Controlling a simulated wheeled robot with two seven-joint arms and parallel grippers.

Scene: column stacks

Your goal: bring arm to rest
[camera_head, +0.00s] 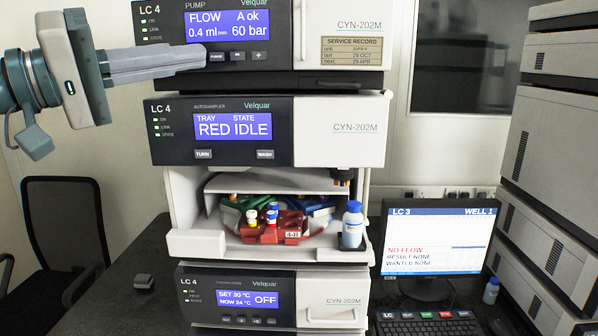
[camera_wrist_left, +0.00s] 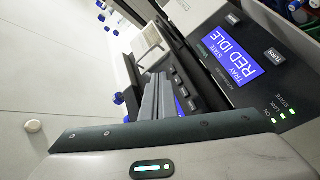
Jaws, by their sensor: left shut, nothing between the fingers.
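My left arm comes in from the left in the head view, with a teal and grey wrist. Its gripper (camera_head: 200,58) is shut and empty, its grey fingers pointing right. The fingertips overlap the lower left of the pump module (camera_head: 330,50), beside its small buttons. I cannot tell whether they touch it. In the left wrist view the closed fingers (camera_wrist_left: 160,95) lie in front of the stack's tilted panels. My right gripper does not show.
The autosampler (camera_head: 312,130) reads "RED IDLE". Its open bay holds a red rack (camera_head: 290,225) with vials and a blue-capped bottle (camera_head: 353,228). A monitor (camera_head: 435,240) and another stack (camera_head: 560,170) stand right. A black chair (camera_head: 65,225) stands left.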

